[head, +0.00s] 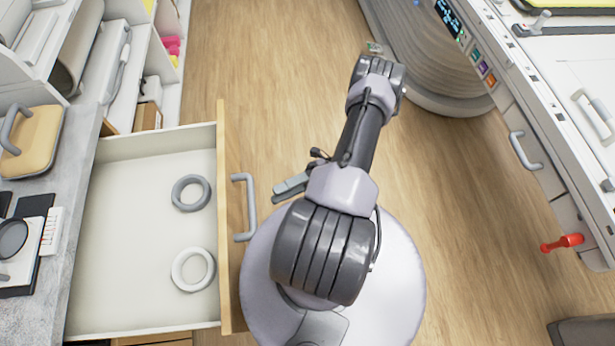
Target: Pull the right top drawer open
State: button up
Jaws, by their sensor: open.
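A wide wooden-fronted drawer (222,245) stands pulled far out from under the grey counter on the left, its white inside showing. It is the only open drawer in view, directly below the counter top. Its grey bar handle (250,207) is on the outer face of the front. My gripper (280,192) is to the right of the handle, pointing at it with a small gap in this view. It is open and holds nothing that I can see. The gripper is partly hidden by my arm, and its height against the handle is unclear.
A dark grey ring (191,193) and a white ring (193,269) lie in the drawer. A tan case (32,146) sits on the counter (80,185). Bare wood floor (262,70) runs between the counter and the machine (530,90) at right, which has a red lever (566,242).

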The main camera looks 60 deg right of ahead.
jog(key=v, duration=0.8)
jog(key=shift+s+d+b, duration=0.15)
jog(key=shift+d+b, duration=0.15)
jog(key=shift+d, duration=0.1)
